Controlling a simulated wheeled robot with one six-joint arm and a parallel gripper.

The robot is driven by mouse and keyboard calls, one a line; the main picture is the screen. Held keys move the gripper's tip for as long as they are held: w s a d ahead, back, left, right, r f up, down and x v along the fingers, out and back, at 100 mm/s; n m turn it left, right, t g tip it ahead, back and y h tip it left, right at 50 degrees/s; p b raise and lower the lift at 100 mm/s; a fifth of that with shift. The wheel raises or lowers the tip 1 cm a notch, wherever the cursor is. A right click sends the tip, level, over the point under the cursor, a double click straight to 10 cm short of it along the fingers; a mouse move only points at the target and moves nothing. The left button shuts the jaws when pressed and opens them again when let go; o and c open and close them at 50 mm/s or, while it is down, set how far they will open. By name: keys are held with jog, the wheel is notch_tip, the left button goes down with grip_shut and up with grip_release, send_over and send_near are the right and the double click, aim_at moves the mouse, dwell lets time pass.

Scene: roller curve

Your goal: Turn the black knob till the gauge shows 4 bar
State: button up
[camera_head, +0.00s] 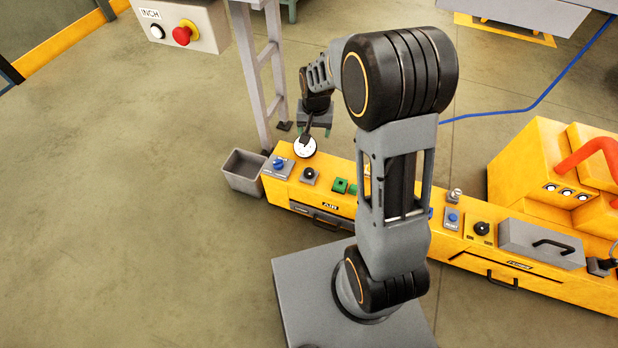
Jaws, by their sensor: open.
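The yellow panel has an end marked AIR. There a round white gauge (306,147) stands at the back edge; its needle and numbers are too small to read. A black knob (309,174) sits on a small grey plate in front of the gauge. Another black knob (481,229) sits farther right on the same panel. My gripper (314,128) is open, pointing down above and behind the gauge, apart from the knob. A dark part at the gripper overlaps the gauge's upper edge. My arm hides the middle of the panel.
A grey bin (243,172) stands at the panel's left end. A grey leg frame (255,60) rises behind. The floor at left is clear.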

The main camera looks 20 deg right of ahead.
jog(key=m+b, duration=0.2)
jog(key=b, duration=0.1)
send_near(309, 171)
jog(key=shift+g, duration=0.4)
jog(key=f+b, duration=0.1)
jog(key=f, duration=0.2)
jog(key=f+b, duration=0.2)
jog(key=f, duration=0.1)
jog(key=f+b, duration=0.2)
jog(key=f, duration=0.2)
jog(key=shift+w+f, duration=0.1)
jog(key=shift+w, duration=0.3)
jog(key=c, duration=0.9)
